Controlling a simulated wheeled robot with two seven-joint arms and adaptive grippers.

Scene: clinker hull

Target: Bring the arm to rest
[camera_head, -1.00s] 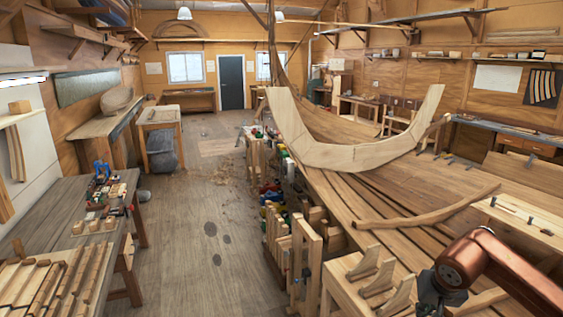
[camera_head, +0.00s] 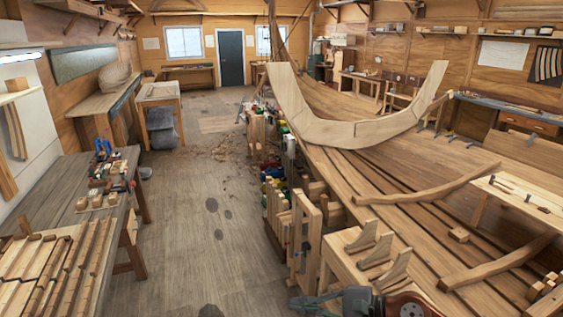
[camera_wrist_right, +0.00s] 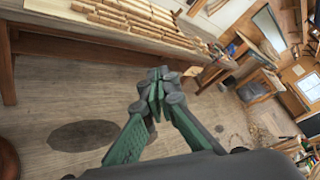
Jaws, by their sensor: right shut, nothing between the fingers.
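My right gripper (camera_head: 308,302) shows at the bottom edge of the head view, with dark grey and green fingers, pointing left from a copper-coloured arm link of mine. It hangs in front of the near end of the wooden hull. In the right wrist view its fingertips (camera_wrist_right: 160,84) meet, and nothing is between them. Below it in that view is bare plank floor. My left gripper is not in view.
The clinker hull (camera_head: 395,218) fills the right side. A workbench (camera_head: 52,206) with wooden strips stands at the left; its edge also shows in the wrist view (camera_wrist_right: 95,52). Wooden stands (camera_head: 303,235) line the hull.

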